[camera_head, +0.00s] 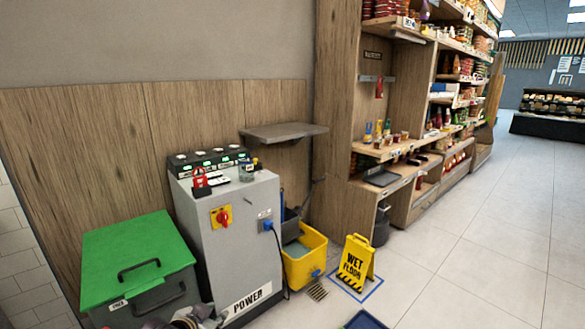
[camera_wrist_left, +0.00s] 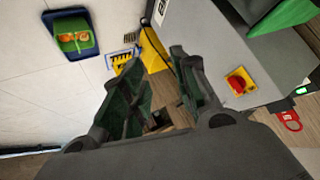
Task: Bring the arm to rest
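My left gripper (camera_head: 192,318) shows only in part at the bottom edge of the head view, in front of the grey power cabinet (camera_head: 246,238) and beside the green-lidded box (camera_head: 110,249). In the left wrist view both fingers of my left gripper (camera_wrist_left: 155,62) are spread apart, with nothing held between them. The cabinet also shows at the right of that view (camera_wrist_left: 205,38), with its red and yellow switch (camera_wrist_left: 240,82) beyond the right finger. My right gripper is in neither view.
A yellow mop bucket (camera_head: 303,262) and a yellow wet floor sign (camera_head: 355,264) stand right of the cabinet. A blue tray (camera_head: 364,321) lies on the floor at the bottom edge. A shelf (camera_head: 284,131) juts from the wall. Floor is clear at right.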

